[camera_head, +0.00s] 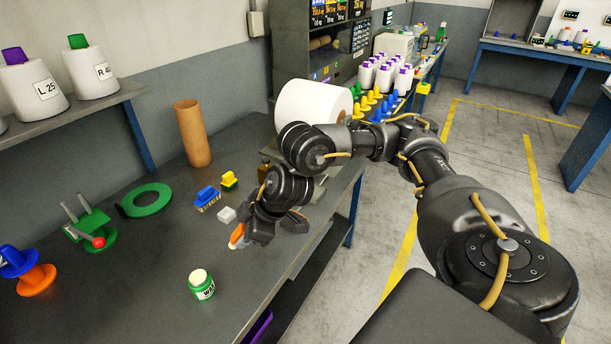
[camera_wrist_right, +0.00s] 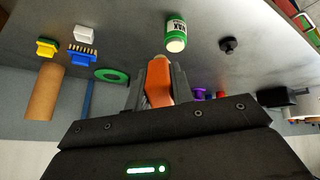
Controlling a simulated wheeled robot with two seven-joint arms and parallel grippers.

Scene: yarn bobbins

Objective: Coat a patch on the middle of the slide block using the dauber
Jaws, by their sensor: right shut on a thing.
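My right gripper (camera_head: 262,235) is shut on an orange-handled tool, which I take as the dauber (camera_head: 237,234). It is held low over the table, its pale tip angled down and left. In the right wrist view the dauber (camera_wrist_right: 157,82) sits between the two fingers (camera_wrist_right: 158,90). A small white block (camera_head: 227,214), which may be the slide block, lies just left of the gripper; it also shows in the right wrist view (camera_wrist_right: 86,33). A green-and-white wax jar (camera_head: 201,284) stands nearer the front, apart from the dauber. My left gripper is not in view.
Blue (camera_head: 207,197) and yellow (camera_head: 229,180) brushes lie behind the white block. A cardboard tube (camera_head: 193,134), green ring (camera_head: 146,199) and green stand (camera_head: 91,228) are farther left. Table around the jar is clear.

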